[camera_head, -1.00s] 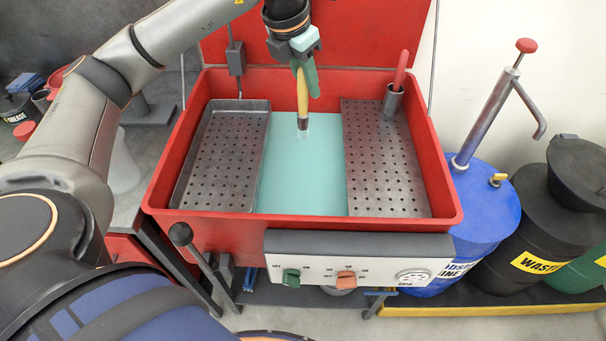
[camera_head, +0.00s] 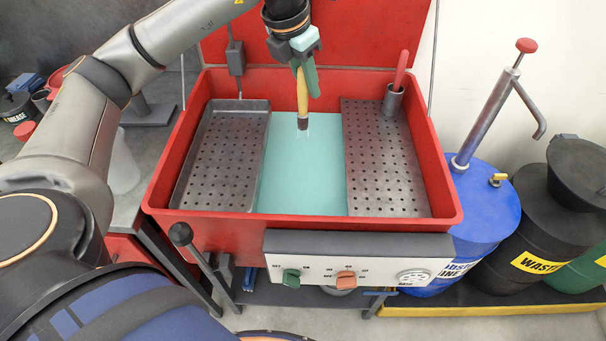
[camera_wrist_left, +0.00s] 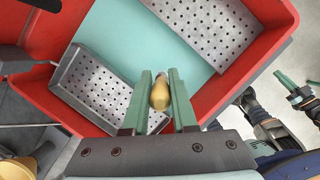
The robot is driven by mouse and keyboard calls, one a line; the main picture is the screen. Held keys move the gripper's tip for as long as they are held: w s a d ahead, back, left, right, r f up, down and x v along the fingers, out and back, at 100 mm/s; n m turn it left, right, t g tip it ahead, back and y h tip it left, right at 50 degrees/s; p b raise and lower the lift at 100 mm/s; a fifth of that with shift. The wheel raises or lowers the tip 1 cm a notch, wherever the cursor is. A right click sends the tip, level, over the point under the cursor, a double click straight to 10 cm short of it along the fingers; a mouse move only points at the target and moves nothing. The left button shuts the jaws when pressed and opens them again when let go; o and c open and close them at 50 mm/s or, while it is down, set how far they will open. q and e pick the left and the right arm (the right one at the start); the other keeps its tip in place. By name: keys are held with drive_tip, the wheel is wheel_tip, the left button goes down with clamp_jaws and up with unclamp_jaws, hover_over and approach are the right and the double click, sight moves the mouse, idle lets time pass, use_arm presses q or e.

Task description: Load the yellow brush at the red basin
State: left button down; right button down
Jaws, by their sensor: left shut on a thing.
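The yellow brush (camera_head: 302,92) hangs upright, bristle end down, above the pale green liquid (camera_head: 300,175) in the red basin (camera_head: 155,190). Its lower end is at or just above the liquid; I cannot tell whether it touches. My left gripper (camera_head: 306,80) is shut on its yellow handle from above. In the left wrist view, the green fingers (camera_wrist_left: 160,95) close on both sides of the handle (camera_wrist_left: 160,93).
Perforated metal trays flank the liquid, one at left (camera_head: 220,165) and one at right (camera_head: 385,160). A red-handled tool (camera_head: 400,72) stands in a holder at the back right. A control panel (camera_head: 350,271) is on the front. A blue drum (camera_head: 485,205) with a pump stands right.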

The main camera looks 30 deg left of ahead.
idle(0.3)
use_arm(q)
drive_tip(key=shift+r+p, duration=1.65)
drive_tip(key=shift+r, duration=0.45)
drive_tip(key=shift+f, duration=0.1)
